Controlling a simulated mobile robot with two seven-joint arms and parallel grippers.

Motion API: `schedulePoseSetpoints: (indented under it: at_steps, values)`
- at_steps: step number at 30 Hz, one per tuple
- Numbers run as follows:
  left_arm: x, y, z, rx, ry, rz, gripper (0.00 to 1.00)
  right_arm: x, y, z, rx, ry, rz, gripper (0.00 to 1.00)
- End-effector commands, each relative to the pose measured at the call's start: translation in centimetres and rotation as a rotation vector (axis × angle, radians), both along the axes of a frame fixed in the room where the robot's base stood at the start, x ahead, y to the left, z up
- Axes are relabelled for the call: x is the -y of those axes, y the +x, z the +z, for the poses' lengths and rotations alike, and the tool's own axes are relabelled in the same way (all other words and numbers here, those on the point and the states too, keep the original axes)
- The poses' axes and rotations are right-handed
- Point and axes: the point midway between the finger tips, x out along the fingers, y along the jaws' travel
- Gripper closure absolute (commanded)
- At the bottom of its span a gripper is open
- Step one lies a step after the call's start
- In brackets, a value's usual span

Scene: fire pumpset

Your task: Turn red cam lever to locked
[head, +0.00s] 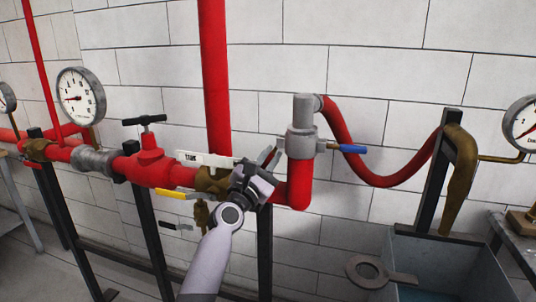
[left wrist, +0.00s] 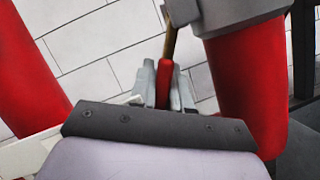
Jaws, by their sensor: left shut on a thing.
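The red cam lever (left wrist: 164,84) stands between the two grey fingers of my left gripper (left wrist: 165,92) in the left wrist view. The fingers are shut on it, and its upper end meets a brass-coloured piece beside the grey coupling (left wrist: 232,14). In the head view, my left gripper (head: 264,174) is just left of the grey coupling (head: 301,142), at the red lever (head: 267,155). The gripper hides much of the lever there. A blue-handled lever (head: 352,149) sticks out on the coupling's right side. My right gripper is in neither view.
A red vertical pipe (head: 215,80) rises behind my left gripper. A yellow-handled lever (head: 172,194) and a red valve (head: 150,165) are to its left. A red hose (head: 375,180) curves right to a brass nozzle (head: 459,175) above a grey tank (head: 450,262).

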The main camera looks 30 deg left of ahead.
Motion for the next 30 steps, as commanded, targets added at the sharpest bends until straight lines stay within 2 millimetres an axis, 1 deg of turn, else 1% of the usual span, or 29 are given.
schedulePoseSetpoints:
  at_steps: [1,6,12,19,30]
  values:
    - [0.25,0.07,-0.30,0.006,-0.038,-0.001,1.00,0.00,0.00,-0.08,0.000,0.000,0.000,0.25]
    - [0.58,0.16,-0.56,0.029,-0.136,-0.002,1.00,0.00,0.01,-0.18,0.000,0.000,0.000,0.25]
    - [0.86,0.23,-0.64,0.047,-0.206,-0.002,1.00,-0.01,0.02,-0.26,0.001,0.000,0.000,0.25]
    - [0.96,0.24,-0.63,0.056,-0.237,-0.002,1.00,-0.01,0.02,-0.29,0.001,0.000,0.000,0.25]
    - [0.95,0.24,-0.58,0.057,-0.237,-0.002,1.00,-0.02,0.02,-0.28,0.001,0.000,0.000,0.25]
